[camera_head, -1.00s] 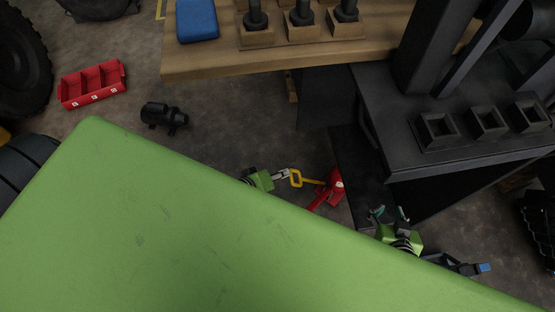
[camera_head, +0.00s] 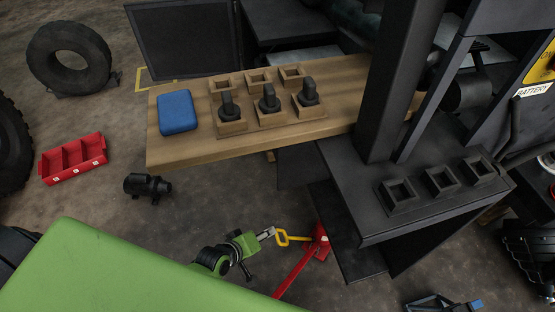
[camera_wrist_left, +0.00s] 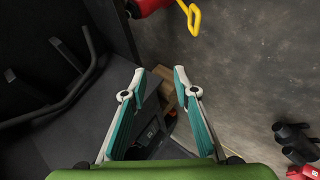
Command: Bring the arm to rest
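My left arm comes out over the floor near the lower middle of the head view. Its gripper (camera_head: 267,233) appears beside a yellow handle (camera_head: 283,238) that belongs to a red object (camera_head: 316,242). In the left wrist view, the two teal-lined fingers of the left gripper (camera_wrist_left: 157,82) are spread with nothing between them. The yellow handle (camera_wrist_left: 191,17) shows past the fingertips, at the top edge there. My right gripper is not in the head view now.
A wooden bench (camera_head: 165,149) holds a blue case (camera_head: 178,111) and several blocks with black parts. A dark metal structure (camera_head: 405,211) stands to the right. A black cylindrical object (camera_head: 147,186) and a red bin (camera_head: 72,160) lie on the floor at left.

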